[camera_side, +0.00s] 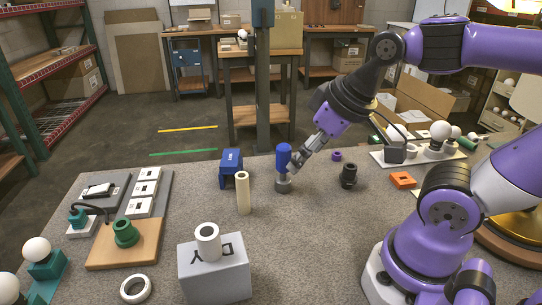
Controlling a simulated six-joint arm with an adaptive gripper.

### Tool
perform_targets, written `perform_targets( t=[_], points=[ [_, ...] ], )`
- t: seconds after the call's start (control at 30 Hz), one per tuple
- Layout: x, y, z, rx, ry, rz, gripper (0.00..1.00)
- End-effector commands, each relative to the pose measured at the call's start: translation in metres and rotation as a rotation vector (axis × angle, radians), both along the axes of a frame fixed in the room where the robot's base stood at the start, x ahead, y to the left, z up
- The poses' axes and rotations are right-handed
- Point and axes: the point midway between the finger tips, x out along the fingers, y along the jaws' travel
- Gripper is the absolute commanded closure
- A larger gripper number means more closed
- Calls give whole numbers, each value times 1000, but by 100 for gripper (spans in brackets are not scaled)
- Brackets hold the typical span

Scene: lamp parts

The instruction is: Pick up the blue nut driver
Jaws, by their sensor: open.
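The blue nut driver (284,156) stands upright on the grey table, its blue handle on top and a grey round part (283,185) at its foot. My gripper (294,166) comes down from the upper right and is tilted, with its fingertips right at the driver's right side, just below the blue handle. The jaws are open. The picture is too small to tell whether the fingers touch the driver or stand around its shaft.
A cream tube (243,194) and a blue block (231,168) stand to the left. A black fitting (349,175), a purple ring (337,156) and an orange block (402,180) lie to the right. A grey box (214,275) with a white ring on it stands in front.

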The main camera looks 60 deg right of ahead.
Motion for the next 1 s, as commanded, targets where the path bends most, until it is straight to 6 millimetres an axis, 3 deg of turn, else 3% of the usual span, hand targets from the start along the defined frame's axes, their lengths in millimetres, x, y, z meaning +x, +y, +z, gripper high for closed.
perform_targets(
  t=[0.3,0.43,0.7,1.0],
  points=[
    [60,-66,-11,-1,80,-148,23],
    [74,-88,-19,4,94,-182,23],
    [91,-97,-57,7,101,-189,23],
    [104,-101,-85,7,102,-187,23]
  ],
)
